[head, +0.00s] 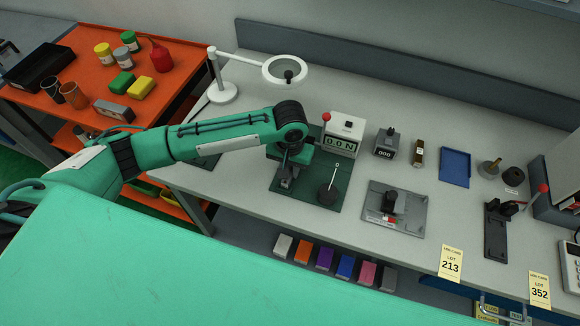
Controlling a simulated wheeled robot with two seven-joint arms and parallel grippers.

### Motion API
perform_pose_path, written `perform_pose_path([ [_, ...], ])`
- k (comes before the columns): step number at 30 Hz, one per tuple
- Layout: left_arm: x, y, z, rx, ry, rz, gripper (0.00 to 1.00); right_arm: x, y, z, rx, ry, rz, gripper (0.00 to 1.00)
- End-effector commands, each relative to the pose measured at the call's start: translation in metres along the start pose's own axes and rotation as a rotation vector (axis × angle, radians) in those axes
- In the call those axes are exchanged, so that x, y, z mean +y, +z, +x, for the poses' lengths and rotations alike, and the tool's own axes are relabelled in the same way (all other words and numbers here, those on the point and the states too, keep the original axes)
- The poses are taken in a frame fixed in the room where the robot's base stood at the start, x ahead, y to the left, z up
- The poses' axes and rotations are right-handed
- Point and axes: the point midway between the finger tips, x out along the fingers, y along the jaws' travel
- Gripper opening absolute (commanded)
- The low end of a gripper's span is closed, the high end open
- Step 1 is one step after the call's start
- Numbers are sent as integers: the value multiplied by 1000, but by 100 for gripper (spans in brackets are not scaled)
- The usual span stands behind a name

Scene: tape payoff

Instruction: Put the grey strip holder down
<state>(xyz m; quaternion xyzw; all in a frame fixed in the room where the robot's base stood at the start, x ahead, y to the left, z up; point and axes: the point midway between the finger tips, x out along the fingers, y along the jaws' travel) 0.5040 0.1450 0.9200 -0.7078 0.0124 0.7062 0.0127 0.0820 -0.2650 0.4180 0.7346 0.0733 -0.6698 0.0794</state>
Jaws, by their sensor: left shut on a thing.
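My left gripper (290,172) comes in from the left over the dark green mat (305,203) on the grey bench. It points down and is shut on a small grey piece, which looks like the grey strip holder (286,184). The gripper hides much of it. The piece is at or just above the left part of the mat; I cannot tell if it touches. My right gripper is out of view.
A white box reading "0.0 N" (343,137) with a red-knobbed lever stands just behind the mat. A grey plate with a fixture (397,222) lies to the right. A magnifier lamp (285,70) stands behind my arm. Clear bench shows at the back and between the fixtures.

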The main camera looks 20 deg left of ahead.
Motion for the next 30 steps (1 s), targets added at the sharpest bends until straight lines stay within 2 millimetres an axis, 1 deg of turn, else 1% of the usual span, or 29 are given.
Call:
perform_pose_path([
  [1, 0, 0, 1, -1, 0, -1, 0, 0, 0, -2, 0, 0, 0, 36],
  [2, 0, 0, 1, -1, 0, -1, 25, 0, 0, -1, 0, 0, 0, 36],
  [4, 0, 0, 1, -1, 0, 0, 39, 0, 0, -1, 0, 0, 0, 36],
  [5, 0, 0, 1, -1, 0, 0, 41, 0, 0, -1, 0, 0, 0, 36],
  [14, 0, 0, 0, 1, 0, 0, 41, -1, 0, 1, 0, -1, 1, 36],
  [17, 0, -1, -8, 2, 1, 1, 41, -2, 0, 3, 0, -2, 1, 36],
  [20, 0, -1, -24, 4, 2, 2, 41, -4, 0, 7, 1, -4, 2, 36],
  [27, 0, -1, -76, 4, 1, 2, 41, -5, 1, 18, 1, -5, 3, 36],
  [30, 1, -1, -95, 3, 2, 0, 41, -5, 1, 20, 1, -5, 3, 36],
])
